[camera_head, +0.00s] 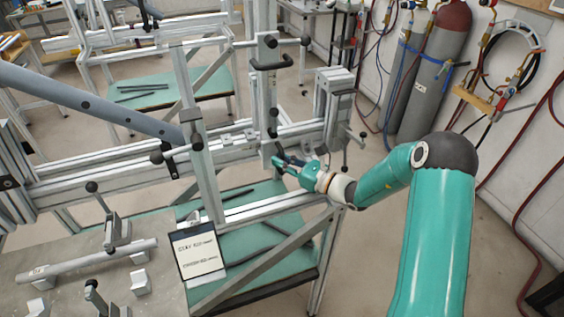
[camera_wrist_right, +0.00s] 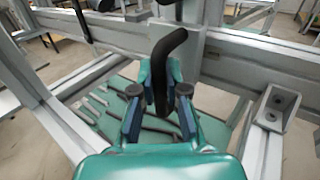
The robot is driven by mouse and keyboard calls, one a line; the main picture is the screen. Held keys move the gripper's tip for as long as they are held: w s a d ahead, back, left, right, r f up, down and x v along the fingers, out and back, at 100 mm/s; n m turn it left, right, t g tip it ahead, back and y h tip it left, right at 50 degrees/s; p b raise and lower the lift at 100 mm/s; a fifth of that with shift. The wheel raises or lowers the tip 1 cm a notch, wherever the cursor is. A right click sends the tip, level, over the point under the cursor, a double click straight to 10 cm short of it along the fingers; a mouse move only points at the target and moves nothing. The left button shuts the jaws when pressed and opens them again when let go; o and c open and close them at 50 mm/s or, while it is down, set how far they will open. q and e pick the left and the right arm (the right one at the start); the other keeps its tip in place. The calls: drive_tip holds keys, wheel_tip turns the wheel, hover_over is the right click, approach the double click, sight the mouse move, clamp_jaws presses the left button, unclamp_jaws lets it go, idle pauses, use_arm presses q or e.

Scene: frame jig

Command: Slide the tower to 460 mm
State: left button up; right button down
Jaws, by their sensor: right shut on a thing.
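The tower, a light grey upright (camera_head: 268,90) with black knobs, stands on the long aluminium rail (camera_head: 105,178) of the frame jig. My right gripper (camera_head: 280,161) is at the tower's lower part, on its near side. In the right wrist view, the right gripper (camera_wrist_right: 160,92) is shut on a black bent handle (camera_wrist_right: 168,48) that rises between its fingers in front of the pale upright. No scale reading is legible. My left gripper is not in view.
A second upright (camera_head: 200,165) stands left of the tower, and a grey block assembly (camera_head: 333,105) at the rail's right end. A large grey tube (camera_head: 90,105) crosses at left. A small sign (camera_head: 197,250) stands on the grey table, beside a pipe on blocks (camera_head: 85,262). Gas cylinders (camera_head: 432,75) stand behind.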

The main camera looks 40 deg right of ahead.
drive_tip(key=d, duration=0.2)
drive_tip(key=s+d+b, duration=0.1)
drive_tip(key=d, duration=0.1)
drive_tip(key=shift+d, duration=0.25)
drive_tip(key=c, duration=1.2)
unclamp_jaws()
drive_tip(key=shift+s+d, duration=0.1)
drive_tip(key=v, duration=1.1)
drive_tip(key=shift+s, duration=0.4)
